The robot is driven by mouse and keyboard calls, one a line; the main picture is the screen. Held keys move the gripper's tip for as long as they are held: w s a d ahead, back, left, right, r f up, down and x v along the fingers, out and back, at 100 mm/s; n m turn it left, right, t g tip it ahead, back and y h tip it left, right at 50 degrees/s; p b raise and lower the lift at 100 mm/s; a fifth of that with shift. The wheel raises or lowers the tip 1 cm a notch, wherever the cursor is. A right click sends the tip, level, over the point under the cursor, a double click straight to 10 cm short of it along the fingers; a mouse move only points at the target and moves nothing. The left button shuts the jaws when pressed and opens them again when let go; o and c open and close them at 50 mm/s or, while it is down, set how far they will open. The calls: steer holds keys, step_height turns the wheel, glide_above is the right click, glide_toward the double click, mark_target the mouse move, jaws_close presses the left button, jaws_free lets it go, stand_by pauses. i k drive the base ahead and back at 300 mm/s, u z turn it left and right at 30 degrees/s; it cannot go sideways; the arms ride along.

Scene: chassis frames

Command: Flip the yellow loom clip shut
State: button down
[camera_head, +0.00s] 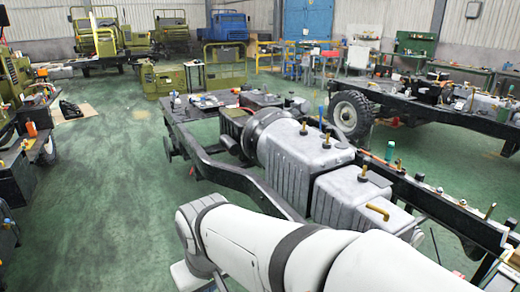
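I cannot pick out the yellow loom clip for certain in the head view, nor tell whether it is open or shut. The black chassis frame (235,178) runs from the middle left to the lower right and carries grey ribbed housings (303,160). A bent brass-coloured pipe (378,211) stands on the nearest housing. My white arm crosses the bottom of the view and covers part of the frame. My gripper is not in view.
A second chassis with a wheel (350,115) stands at the right. Green trucks (98,40) and a blue cab (228,26) stand at the back. Loose parts and tools lie along the near frame. The green floor (112,190) at the left is mostly clear.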

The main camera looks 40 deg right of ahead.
mark_target(398, 161)
steer(key=i, duration=2.2)
steer(key=z, duration=3.3)
steer(key=i, duration=0.95)
steer(key=u, duration=0.1)
